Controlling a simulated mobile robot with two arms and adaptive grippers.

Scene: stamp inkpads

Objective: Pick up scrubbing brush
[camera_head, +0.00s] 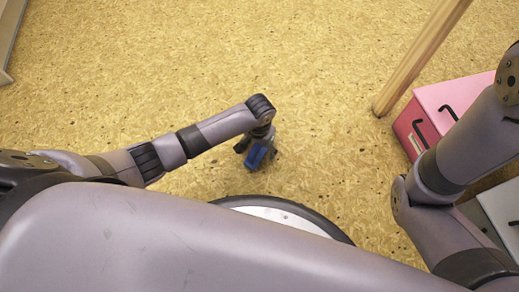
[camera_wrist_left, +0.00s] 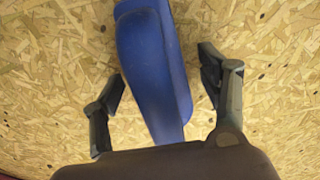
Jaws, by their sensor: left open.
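The scrubbing brush (camera_wrist_left: 155,75) shows as a long blue body in the left wrist view, running from the top edge down between the fingers. In the head view it is a small blue shape (camera_head: 256,156) at the end of my left arm. My left gripper (camera_head: 257,150) is open, with one finger on each side of the brush. Gaps show between the brush and both fingers in the wrist view. Bristles cannot be made out. My right gripper is out of view; only part of the right arm shows.
The speckled wood-chip floor (camera_head: 200,50) is clear around the brush. A slanting wooden post (camera_head: 420,58) and a pink box with black handles (camera_head: 455,100) stand at the right. A grey box (camera_head: 503,215) is below the pink one.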

